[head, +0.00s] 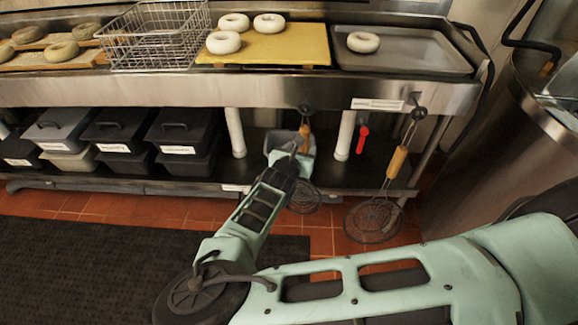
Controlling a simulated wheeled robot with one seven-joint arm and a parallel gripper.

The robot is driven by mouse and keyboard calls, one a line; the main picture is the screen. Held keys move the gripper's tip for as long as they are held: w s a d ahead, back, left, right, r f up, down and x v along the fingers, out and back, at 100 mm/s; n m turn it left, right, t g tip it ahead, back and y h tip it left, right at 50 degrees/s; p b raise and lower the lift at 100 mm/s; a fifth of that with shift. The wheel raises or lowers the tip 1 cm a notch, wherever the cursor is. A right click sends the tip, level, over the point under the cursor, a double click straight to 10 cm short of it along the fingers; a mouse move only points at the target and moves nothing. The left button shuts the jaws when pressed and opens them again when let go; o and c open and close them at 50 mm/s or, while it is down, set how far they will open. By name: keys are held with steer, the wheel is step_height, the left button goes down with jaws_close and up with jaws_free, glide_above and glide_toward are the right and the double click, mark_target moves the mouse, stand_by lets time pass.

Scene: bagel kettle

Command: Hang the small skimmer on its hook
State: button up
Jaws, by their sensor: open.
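The small skimmer (304,199) hangs upright below the front edge of the steel counter, with its round wire head low near the floor. Its wooden handle (305,130) rises to a dark hook (304,107) on the counter's front; the top of the handle appears to be at the hook, but the exact contact is too small to tell. My gripper (297,145) is open right at the handle, in front of its middle part. My wrist hides part of the skimmer, and I cannot tell whether the fingers touch it.
A larger skimmer (397,163) hangs from another hook (418,113) to the right. Black lidded bins (120,128) and a red spoon (362,138) are at the lower shelf. A wire basket (155,38) and bagel trays (405,55) stand on the counter. A steel kettle (515,120) is at right.

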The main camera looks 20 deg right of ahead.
steer(key=v, duration=1.3)
steer(key=s+d+r+m+g+p, duration=0.15)
steer(key=s+d+m+g, duration=0.25)
steer(key=s+m+g, duration=0.65)
steer(key=s+a+r+m+y+p, duration=0.1)
steer(key=s+r+m+y, duration=0.3)
steer(key=r, duration=0.8)
steer(key=s+a+r+m+g+y+p, duration=0.1)
steer(key=s+r+m+y, duration=0.3)
steer(key=s+r+m, duration=0.3)
steer(key=shift+s+r, duration=1)
steer(key=shift+r, duration=1.5)
steer(key=shift+a+g, duration=0.15)
steer(key=shift+g, duration=0.1)
